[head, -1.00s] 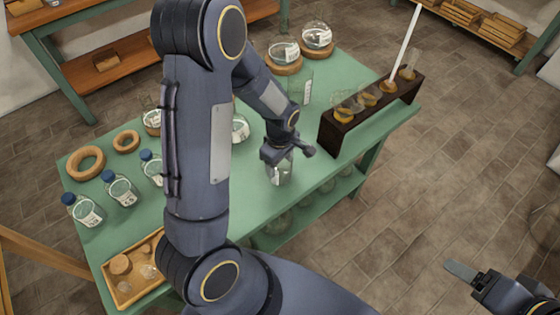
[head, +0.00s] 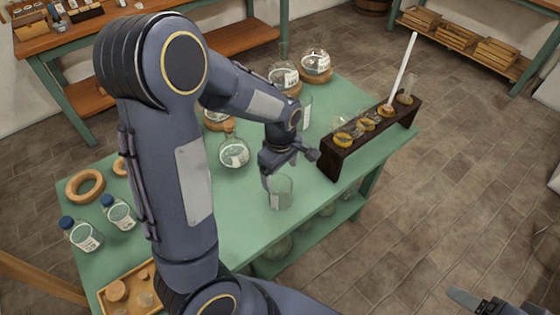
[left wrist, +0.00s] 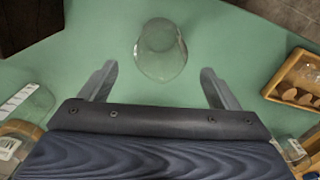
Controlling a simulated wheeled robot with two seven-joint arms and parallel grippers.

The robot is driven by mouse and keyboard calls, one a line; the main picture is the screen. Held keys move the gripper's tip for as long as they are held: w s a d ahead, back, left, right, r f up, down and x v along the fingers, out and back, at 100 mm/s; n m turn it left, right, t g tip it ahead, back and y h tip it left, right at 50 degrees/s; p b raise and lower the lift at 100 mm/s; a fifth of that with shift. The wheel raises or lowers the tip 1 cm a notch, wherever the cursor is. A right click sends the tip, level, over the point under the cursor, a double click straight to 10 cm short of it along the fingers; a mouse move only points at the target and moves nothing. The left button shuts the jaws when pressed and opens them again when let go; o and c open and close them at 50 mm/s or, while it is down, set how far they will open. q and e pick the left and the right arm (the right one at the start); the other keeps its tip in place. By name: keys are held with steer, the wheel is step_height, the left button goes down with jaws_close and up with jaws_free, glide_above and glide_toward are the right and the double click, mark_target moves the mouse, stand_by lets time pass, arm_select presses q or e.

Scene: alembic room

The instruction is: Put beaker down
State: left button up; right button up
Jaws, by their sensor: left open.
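A clear glass beaker (head: 281,192) with a pale label stands upright on the green table (head: 240,205), near its front right edge. It also shows in the left wrist view (left wrist: 160,52), beyond the fingertips and roughly centred between them. My left gripper (head: 290,160) is open and empty, just behind and above the beaker; in the left wrist view its two fingers (left wrist: 157,85) are spread wide with bare table between them. My right gripper (head: 468,302) shows only in part at the bottom right corner, away from the table.
A dark wooden rack (head: 362,138) with glassware and a white rod stands right of the beaker. Flasks on cork rings (head: 315,68) stand at the back. Blue-capped bottles (head: 82,235), a cork ring (head: 85,187) and a wooden tray (head: 130,290) are at the left.

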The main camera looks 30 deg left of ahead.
arm_select(q)
steer(key=s+d+r+m+t+h, duration=0.2)
steer(key=s+r+m, duration=0.4)
steer(key=s+m, duration=0.1)
steer(key=s+d+r+m+t+h, duration=0.1)
steer(key=s+d+r+m+t, duration=0.1)
steer(key=s+r+m, duration=0.5)
steer(key=s+t, duration=0.1)
steer(key=s, duration=0.2)
steer(key=shift+r+t+h, duration=0.15)
steer(key=shift+t+h, duration=0.15)
steer(key=shift+h, duration=0.1)
stand_by(0.4)
